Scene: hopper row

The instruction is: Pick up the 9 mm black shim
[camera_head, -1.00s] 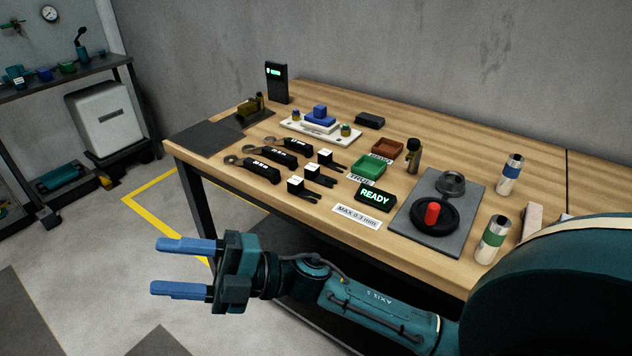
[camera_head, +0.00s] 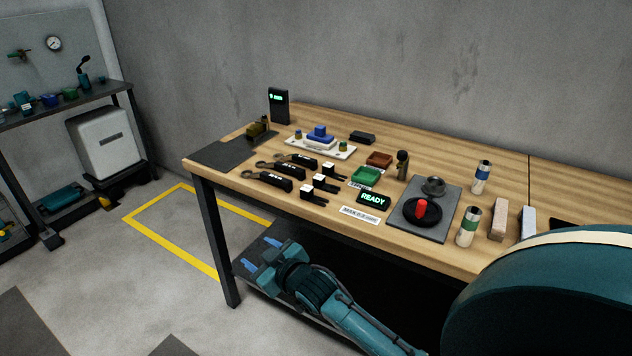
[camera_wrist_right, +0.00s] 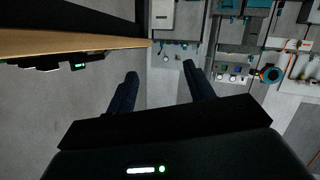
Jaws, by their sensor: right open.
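Three small black forked pieces with white label blocks sit near the bench's front edge in the head view: a rear one (camera_head: 328,171), a middle one (camera_head: 322,183) and a front one (camera_head: 309,192). Their labels are too small to read, so I cannot tell which is 9 mm. Three black-handled tools with ring ends (camera_head: 275,181) lie left of them, lettering unreadable. My right gripper (camera_head: 260,254) is open and empty, low in front of the bench, below its top and apart from the pieces. Its spread fingers also show in the right wrist view (camera_wrist_right: 159,77). My left gripper is out of view.
The wooden bench (camera_head: 240,178) has a lower shelf (camera_head: 252,272) near my gripper. A READY display (camera_head: 373,199), green tray (camera_head: 366,175), brown tray (camera_head: 380,159) and grey plate with red knob (camera_head: 405,225) stand right of the pieces. Bottles (camera_head: 468,226) stand farther right.

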